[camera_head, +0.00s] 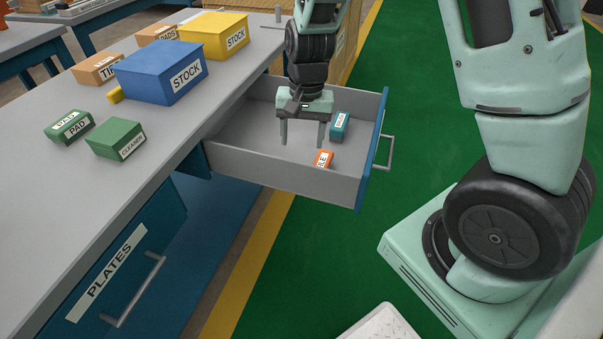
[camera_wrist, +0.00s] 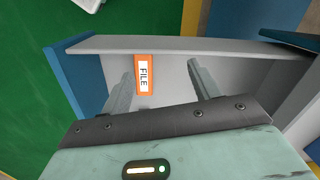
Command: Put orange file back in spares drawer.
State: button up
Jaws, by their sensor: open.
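The orange file (camera_head: 324,158) is a small orange block with a white FILE label. It lies in the open drawer (camera_head: 270,170), near the drawer's front wall and close to the near side wall. It also shows in the wrist view (camera_wrist: 144,75), close to one finger and apart from the other. My gripper (camera_head: 303,146) is over the drawer, pointing down, with its fingers apart and nothing between them. In the wrist view my gripper (camera_wrist: 158,75) is also empty. A teal block (camera_head: 339,126) with a white label lies in the drawer behind the file.
The workbench top (camera_head: 150,190) holds a blue STOCK box (camera_head: 155,75), a yellow STOCK box (camera_head: 210,38), green PAD (camera_head: 70,126) and CLEANER (camera_head: 116,139) blocks, and orange boxes. The PLATES drawer (camera_head: 120,265) is shut. Green floor (camera_head: 300,270) is clear beside the open drawer.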

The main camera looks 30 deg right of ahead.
jog(key=s+a+r+n, duration=0.6)
jog(key=s+a, duration=0.2)
jog(key=a, duration=0.3)
jog(key=s+a+r+n, duration=0.2)
jog(key=s+n, duration=0.2)
jog(key=s, duration=0.3)
jog(key=s+a+r+n, duration=0.2)
jog(key=s+a+n, duration=0.1)
jog(key=s+n, duration=0.2)
jog(key=shift+s+a+r, duration=0.2)
jog(key=shift+s+r, duration=0.1)
jog(key=shift+s, duration=0.6)
